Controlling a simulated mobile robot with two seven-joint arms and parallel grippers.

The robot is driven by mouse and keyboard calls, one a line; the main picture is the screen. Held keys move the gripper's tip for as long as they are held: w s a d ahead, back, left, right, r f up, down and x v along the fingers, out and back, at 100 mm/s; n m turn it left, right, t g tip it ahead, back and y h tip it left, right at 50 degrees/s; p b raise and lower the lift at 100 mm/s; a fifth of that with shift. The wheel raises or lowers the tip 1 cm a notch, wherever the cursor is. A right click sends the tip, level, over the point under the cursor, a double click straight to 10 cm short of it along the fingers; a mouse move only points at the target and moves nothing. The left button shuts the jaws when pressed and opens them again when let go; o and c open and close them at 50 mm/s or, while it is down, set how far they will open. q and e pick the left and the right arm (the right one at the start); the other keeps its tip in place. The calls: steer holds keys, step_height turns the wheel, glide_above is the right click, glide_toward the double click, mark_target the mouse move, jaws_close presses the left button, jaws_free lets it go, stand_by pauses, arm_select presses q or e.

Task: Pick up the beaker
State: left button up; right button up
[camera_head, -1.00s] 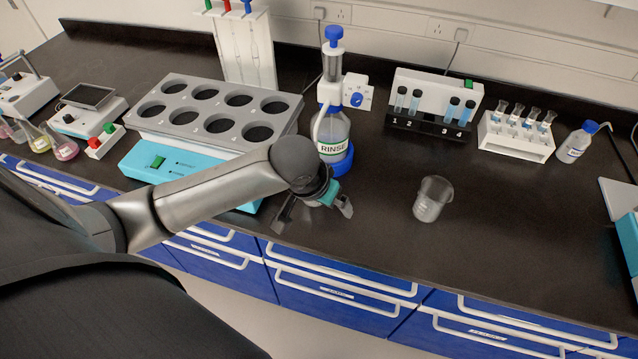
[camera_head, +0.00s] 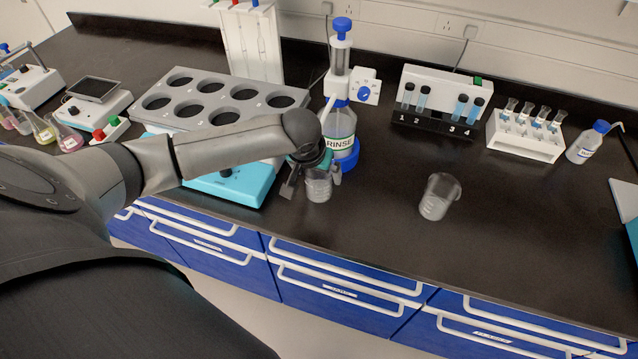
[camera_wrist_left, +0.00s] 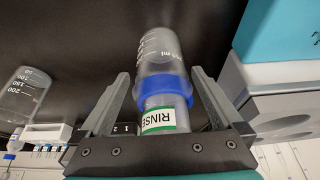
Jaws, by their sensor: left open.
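A clear beaker (camera_head: 318,187) stands on the black bench in front of the rinse bottle. My left gripper (camera_head: 314,182) is open, with one finger on each side of this beaker. In the left wrist view the beaker (camera_wrist_left: 160,48) shows between and beyond the two fingertips (camera_wrist_left: 160,78), with a visible gap to the fingers. A second clear beaker (camera_head: 438,197) stands alone farther right on the bench; it also shows at the left wrist view's left side (camera_wrist_left: 22,92). My right gripper is not in view.
The rinse bottle (camera_head: 340,128) with its blue base is close behind the gripper. A grey block with round wells (camera_head: 205,101) on a turquoise base is to the left. Tube racks (camera_head: 440,98) stand at the back right. The bench around the second beaker is clear.

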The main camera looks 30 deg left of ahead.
arm_select(q)
steer(key=shift+b+x, duration=0.7)
steer(key=shift+x, duration=2.2)
steer(key=shift+c, duration=0.2)
steer(key=c, duration=1.4)
steer(key=shift+o, duration=0.2)
steer(key=shift+s+r, duration=0.1)
